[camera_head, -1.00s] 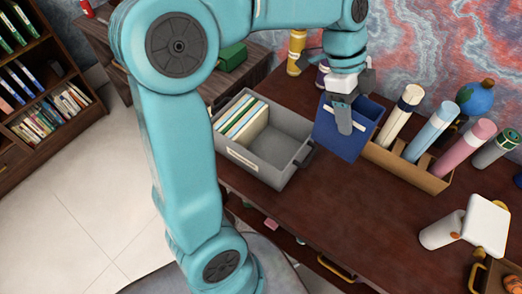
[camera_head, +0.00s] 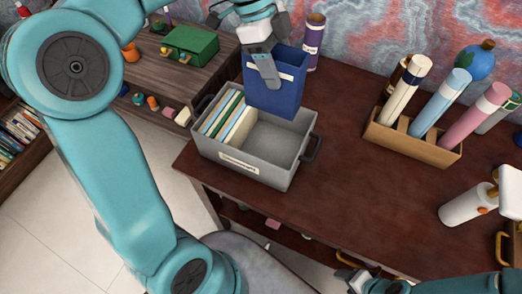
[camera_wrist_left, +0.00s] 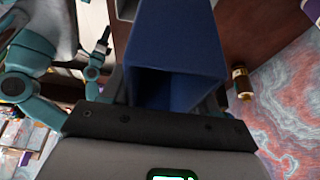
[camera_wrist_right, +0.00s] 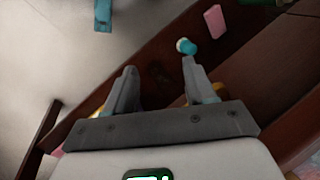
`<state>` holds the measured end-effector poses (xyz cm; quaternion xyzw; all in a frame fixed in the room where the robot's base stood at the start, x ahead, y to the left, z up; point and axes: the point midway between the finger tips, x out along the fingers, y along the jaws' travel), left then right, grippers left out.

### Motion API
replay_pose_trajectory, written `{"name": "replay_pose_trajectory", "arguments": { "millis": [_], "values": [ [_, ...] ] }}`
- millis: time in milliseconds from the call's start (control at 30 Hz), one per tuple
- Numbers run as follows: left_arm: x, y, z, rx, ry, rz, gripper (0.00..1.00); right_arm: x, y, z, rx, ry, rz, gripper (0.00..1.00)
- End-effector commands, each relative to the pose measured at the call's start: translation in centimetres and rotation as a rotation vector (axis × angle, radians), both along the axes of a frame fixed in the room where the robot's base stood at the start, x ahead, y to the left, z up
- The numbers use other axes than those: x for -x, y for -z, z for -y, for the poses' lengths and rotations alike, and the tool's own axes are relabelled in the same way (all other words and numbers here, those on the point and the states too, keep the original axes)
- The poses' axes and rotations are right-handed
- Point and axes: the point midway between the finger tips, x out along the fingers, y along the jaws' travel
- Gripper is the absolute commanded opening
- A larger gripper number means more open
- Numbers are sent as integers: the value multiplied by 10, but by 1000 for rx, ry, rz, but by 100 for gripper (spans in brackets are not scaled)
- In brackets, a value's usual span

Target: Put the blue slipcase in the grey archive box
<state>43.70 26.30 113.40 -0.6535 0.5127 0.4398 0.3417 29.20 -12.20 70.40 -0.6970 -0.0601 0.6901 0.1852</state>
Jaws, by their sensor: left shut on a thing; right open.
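The blue slipcase (camera_head: 278,85) is upright with its open end up, held above the back part of the grey archive box (camera_head: 243,173). My left gripper (camera_head: 266,72) is shut on the slipcase's wall; the slipcase (camera_wrist_left: 172,45) also fills the middle of the left wrist view. The box holds several pale and green files (camera_head: 228,117) at its left side; its right part is empty. The slipcase's lower edge overlaps the box's back rim in the head view, and I cannot tell its exact height. My right gripper (camera_wrist_right: 157,82) is open and empty, low near the desk's front edge.
A cardboard holder (camera_head: 412,146) with several rolled tubes stands right of the box. A purple tube (camera_head: 314,42) stands behind the slipcase. A white cylinder (camera_head: 466,208) lies at the right. A green box (camera_head: 201,45) sits on a side table. The desk's middle is clear.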

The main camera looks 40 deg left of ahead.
Motion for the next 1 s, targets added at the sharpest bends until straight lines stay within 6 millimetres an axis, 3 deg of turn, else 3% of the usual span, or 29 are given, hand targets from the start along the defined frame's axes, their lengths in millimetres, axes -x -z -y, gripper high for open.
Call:
{"name": "replay_pose_trajectory", "arguments": {
  "millis": [167, 500, 600, 833, 1000],
  "values": [
    [-1, 26, 7, 1, 9, -3, 11, 0, 9, 0, 0, 0, 0, 55],
    [-1, 124, 8, 1, 9, -6, 11, 0, 13, 0, 0, 0, 0, 55],
    [-1, 145, 6, 1, 8, -3, 11, 0, 13, 0, 0, 0, 0, 55],
    [-1, 169, 4, 0, 7, -1, 11, 0, 13, 0, 0, 0, 0, 55],
    [-1, 197, 2, 2, 6, -3, 11, 0, 13, 0, 0, 0, 0, 55]
  ]
}}
